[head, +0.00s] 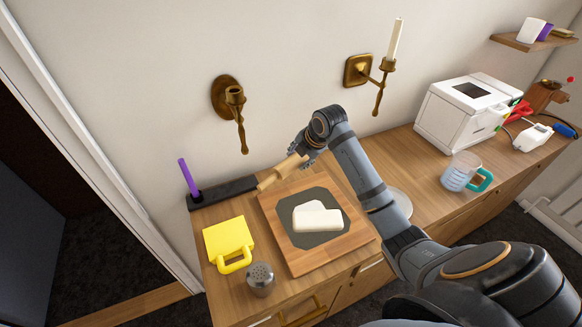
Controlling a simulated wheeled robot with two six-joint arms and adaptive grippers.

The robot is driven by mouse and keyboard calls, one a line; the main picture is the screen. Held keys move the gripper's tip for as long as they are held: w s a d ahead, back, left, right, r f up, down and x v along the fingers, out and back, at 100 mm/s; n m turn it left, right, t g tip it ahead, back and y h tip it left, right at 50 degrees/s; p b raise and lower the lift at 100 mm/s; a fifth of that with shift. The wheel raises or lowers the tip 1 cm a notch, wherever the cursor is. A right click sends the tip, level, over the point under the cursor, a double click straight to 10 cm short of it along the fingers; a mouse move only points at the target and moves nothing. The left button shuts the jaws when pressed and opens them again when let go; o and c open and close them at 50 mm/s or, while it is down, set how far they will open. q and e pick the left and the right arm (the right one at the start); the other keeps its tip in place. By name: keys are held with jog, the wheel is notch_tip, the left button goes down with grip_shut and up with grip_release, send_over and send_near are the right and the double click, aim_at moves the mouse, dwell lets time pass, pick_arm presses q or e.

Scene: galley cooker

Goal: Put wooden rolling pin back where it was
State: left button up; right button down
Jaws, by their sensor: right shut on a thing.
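The wooden rolling pin (281,173) is light-coloured and sits at the far edge of the wooden board, close to the wall. My right gripper (307,155) is shut on its right part, and the fingers and wrist hide that end. The pin's left end points down and left, next to a long dark holder (236,187). I cannot tell whether the pin touches the board or the holder. My left gripper is not in view.
A purple candle (189,177) stands in the holder.

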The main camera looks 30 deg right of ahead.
aim_at(292, 161)
jog(key=shift+p+x, duration=0.75)
jog(key=shift+x, duration=3.6)
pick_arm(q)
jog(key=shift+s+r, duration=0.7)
pick_arm(e)
jog(key=shift+s+f, duration=0.15)
jog(key=shift+f, duration=0.1)
jog(key=shift+f, duration=0.35)
jog(key=c, duration=0.7)
grip_release()
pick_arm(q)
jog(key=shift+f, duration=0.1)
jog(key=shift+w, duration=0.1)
